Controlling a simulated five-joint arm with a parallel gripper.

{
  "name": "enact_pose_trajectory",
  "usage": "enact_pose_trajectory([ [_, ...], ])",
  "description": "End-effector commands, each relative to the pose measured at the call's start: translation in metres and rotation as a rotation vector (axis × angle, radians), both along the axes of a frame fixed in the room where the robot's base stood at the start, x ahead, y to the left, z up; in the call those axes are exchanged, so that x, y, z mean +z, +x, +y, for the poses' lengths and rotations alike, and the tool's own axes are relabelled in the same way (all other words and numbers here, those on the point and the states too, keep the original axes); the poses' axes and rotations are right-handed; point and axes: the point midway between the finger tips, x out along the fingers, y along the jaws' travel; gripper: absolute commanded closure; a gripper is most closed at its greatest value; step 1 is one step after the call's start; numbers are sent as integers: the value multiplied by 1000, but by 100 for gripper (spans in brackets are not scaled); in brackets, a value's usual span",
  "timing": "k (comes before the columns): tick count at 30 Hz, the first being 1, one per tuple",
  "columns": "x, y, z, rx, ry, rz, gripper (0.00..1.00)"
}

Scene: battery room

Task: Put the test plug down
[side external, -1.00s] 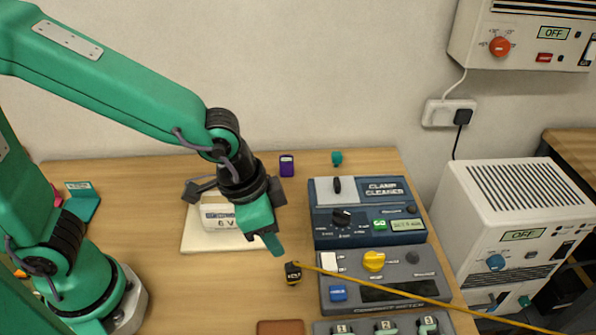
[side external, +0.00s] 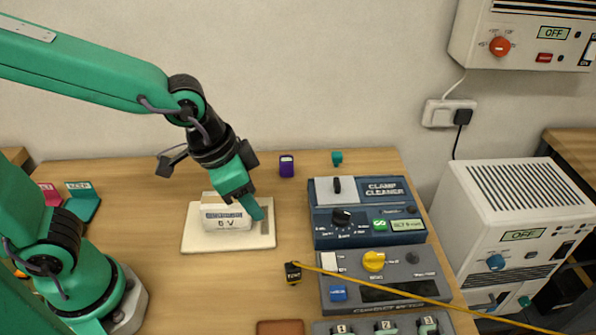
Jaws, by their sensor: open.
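The test plug (side external: 293,273), a small black block with a yellow mark, rests on the wooden table left of the grey tester box. A yellow cable runs from it to the right. My gripper (side external: 258,212) is open and stands up and left of the plug, apart from it. It hangs in front of the white 6 V battery block (side external: 226,215), hiding part of it. Nothing shows between the fingers.
The battery block sits on a cream tray (side external: 205,243). The blue clamp cleaner (side external: 366,213) and the grey tester box (side external: 388,279) stand to the right. A purple block (side external: 286,166) and a teal piece (side external: 337,158) lie at the back. Bare table (side external: 215,285) lies in front of the tray.

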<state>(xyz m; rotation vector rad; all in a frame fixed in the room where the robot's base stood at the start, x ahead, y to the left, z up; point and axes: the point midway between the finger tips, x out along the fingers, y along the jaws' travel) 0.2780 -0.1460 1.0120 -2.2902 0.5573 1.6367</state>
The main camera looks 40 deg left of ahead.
Motion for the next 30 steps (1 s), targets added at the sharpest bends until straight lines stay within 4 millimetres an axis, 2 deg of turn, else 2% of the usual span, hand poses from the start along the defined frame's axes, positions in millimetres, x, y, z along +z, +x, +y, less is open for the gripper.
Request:
enact_pose_trajectory([
  [1, 9, 0, 15, 42, -8, -16, 57],
  [9, 44, -17, 87, 257, -29, -86, 57],
  [15, 59, -39, 126, 393, -35, -132, 57],
  [21, 65, -52, 144, 464, -36, -156, 57],
  [30, 66, -55, 147, 476, -35, -158, 57],
])
